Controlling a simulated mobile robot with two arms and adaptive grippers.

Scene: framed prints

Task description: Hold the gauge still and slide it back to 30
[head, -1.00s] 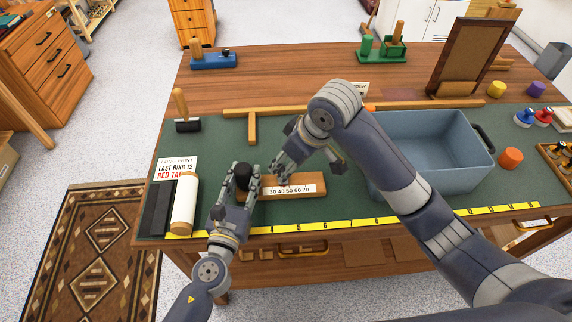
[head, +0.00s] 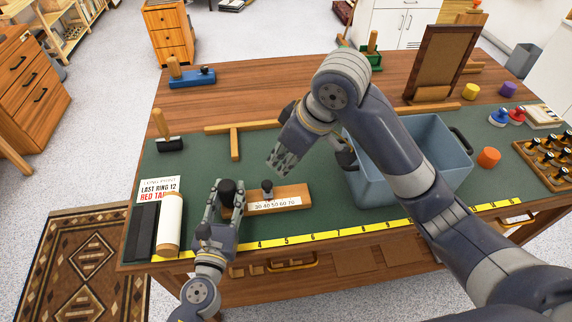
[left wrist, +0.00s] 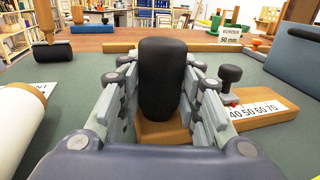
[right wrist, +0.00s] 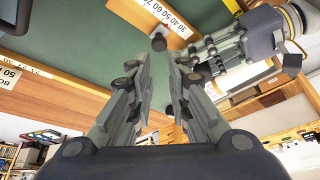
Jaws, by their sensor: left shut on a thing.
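The gauge is a wooden bar (head: 293,193) with a white 30-to-70 scale, lying on the green mat. A thick black handle (head: 228,187) stands at its left end; it fills the middle of the left wrist view (left wrist: 163,75). My left gripper (head: 225,197) is shut on this handle, fingers on both sides. The slider's small black knob (head: 267,185) stands upright behind the low end of the scale; it also shows in the left wrist view (left wrist: 230,75). The exact reading is unclear. My right gripper (head: 282,166) is open and empty, above and behind the knob, apart from it.
A blue-grey bin (head: 372,185) stands right of the gauge, under my right arm. A yellow tape (head: 330,233) runs along the front edge. A paper roll (head: 170,225) and black strips lie at left. A wooden T-square (head: 234,145) lies behind.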

